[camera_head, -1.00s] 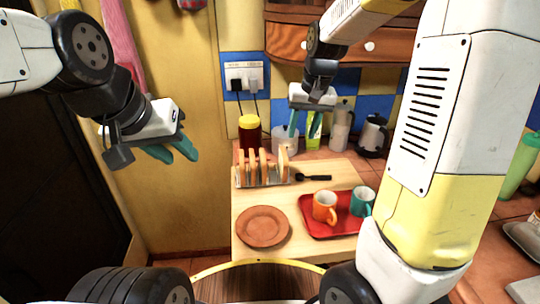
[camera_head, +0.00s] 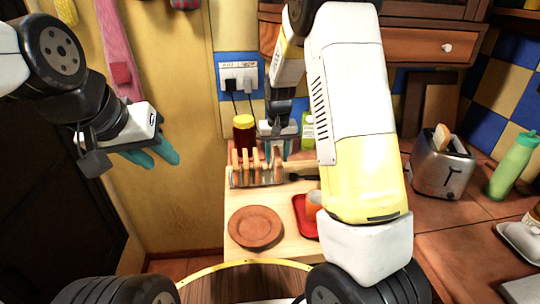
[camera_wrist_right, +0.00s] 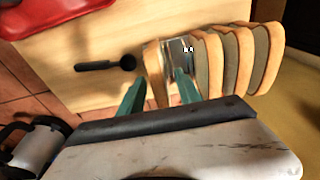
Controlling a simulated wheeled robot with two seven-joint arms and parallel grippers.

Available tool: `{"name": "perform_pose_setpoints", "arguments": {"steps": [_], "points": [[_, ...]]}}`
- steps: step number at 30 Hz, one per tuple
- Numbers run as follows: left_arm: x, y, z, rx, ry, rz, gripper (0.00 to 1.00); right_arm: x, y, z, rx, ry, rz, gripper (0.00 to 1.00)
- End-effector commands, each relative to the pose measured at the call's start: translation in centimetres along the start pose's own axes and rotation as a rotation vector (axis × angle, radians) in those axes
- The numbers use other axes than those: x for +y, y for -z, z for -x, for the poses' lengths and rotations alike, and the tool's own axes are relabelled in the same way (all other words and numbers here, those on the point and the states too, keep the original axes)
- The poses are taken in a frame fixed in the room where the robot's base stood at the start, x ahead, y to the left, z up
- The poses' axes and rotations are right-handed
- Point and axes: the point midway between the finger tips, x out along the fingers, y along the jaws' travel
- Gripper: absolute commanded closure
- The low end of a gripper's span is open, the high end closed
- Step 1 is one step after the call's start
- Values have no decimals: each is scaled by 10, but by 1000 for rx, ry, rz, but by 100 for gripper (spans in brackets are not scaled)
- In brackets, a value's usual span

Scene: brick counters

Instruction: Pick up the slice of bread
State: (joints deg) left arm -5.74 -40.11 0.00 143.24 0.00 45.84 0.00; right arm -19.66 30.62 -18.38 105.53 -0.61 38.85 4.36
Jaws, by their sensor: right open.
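Several slices of bread stand upright in a metal toast rack (camera_head: 240,182) on the wooden board. In the right wrist view, the end slice (camera_wrist_right: 155,72) stands a little apart from the other slices (camera_wrist_right: 238,60). My right gripper (camera_head: 279,154) is open and empty, just above the right end of the rack. In the right wrist view its fingertips (camera_wrist_right: 160,76) appear on either side of the end slice; I cannot tell whether they touch it. My left gripper (camera_head: 155,158) is open and empty, raised at the left, away from the board.
A brown plate (camera_head: 255,227) lies in front of the rack. A dark utensil (camera_wrist_right: 105,64) lies near the rack. A toaster (camera_head: 442,170) holding bread and a green bottle (camera_head: 512,165) stand right.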

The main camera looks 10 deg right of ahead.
Motion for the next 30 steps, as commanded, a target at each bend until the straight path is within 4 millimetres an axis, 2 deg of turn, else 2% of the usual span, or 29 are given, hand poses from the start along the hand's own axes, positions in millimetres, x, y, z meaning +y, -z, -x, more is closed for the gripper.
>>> {"name": "perform_pose_setpoints", "arguments": {"steps": [3, 10, 16, 17, 26, 30], "points": [[0, 0, 0, 0, 0, 0, 64, 0, 0, -9, 0, 0, 0, 59], [0, 0, 0, 0, 0, 0, 64, 0, 0, -10, 1, 0, 1, 59], [0, 0, 0, 0, 0, 0, 64, 0, 0, -10, 1, 0, 1, 98], [0, 0, 0, 0, 0, 0, 64, 0, 0, -10, 1, 0, 1, 100], [0, 0, 0, 0, 0, 0, 64, 0, 0, -10, 1, 1, 1, 100], [0, 0, 0, 0, 0, 0, 64, -1, 2, 0, 3, 1, 1, 100]]}}
